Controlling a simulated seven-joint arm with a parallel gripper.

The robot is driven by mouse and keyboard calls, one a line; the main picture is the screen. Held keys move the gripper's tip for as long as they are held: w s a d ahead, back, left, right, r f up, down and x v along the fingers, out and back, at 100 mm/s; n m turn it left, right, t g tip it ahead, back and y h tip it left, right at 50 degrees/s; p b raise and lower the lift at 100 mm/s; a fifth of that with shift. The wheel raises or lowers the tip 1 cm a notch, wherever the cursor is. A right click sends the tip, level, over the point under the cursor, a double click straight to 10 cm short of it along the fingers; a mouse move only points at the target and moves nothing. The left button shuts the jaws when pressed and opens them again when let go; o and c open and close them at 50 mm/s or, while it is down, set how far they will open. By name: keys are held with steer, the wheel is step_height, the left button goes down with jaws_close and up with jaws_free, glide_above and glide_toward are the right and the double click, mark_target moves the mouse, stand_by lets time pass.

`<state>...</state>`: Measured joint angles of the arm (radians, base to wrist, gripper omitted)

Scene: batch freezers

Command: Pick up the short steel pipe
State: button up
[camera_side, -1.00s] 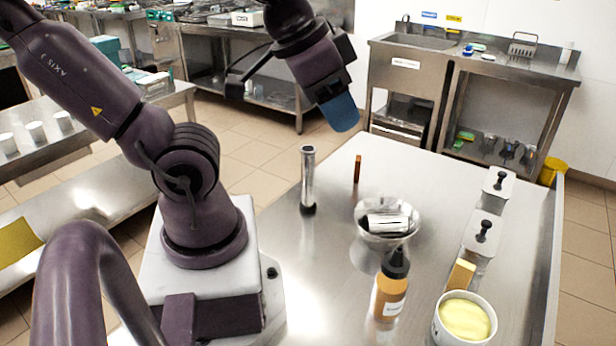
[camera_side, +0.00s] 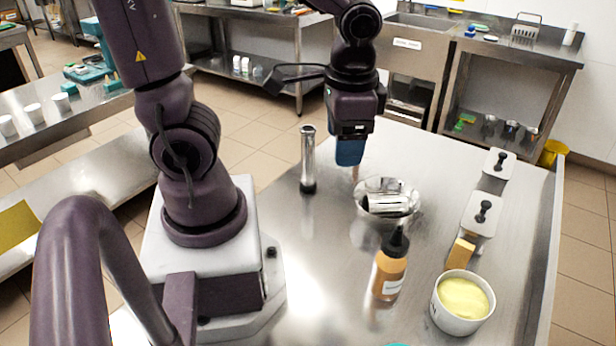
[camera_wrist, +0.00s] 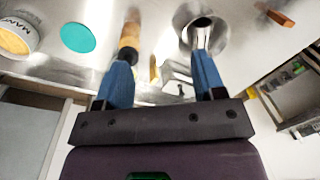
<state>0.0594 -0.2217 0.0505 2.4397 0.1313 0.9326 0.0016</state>
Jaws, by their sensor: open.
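The short steel pipe (camera_side: 388,203) is a shiny cylinder lying tilted in a round steel bowl (camera_side: 412,212) on the steel table. In the wrist view the pipe (camera_wrist: 202,33) shows its dark open end towards me, inside the bowl (camera_wrist: 221,38), near the right finger. My gripper (camera_side: 349,160) has blue fingers and points down, above and behind the bowl in the side view. The wrist view shows my gripper (camera_wrist: 161,62) with its fingers apart and nothing held. The pipe is apart from the fingers.
An upright steel cylinder with a dark base (camera_side: 308,160) stands left of the bowl. An orange block (camera_wrist: 275,15) lies beyond. A teal disc (camera_wrist: 78,38) lies near the tub.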

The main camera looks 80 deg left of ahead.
steer(key=a+f+m+g+y, duration=0.25)
steer(key=a+f+g, duration=0.2)
steer(key=f, duration=0.25)
steer(key=m+g+y, duration=0.2)
steer(key=m+y, duration=0.8)
steer(key=y, duration=0.3)
glide_toward(312, 141)
steer(key=x, duration=0.4)
steer(key=shift+s+a+f, duration=0.1)
steer(key=shift+f, duration=0.05)
steer(key=shift+a+m+y, duration=0.25)
steer(key=shift+a, duration=0.05)
steer(key=x, duration=0.7)
steer(key=shift+s+d, duration=0.1)
steer(key=shift+c, duration=0.4)
jaws_close()
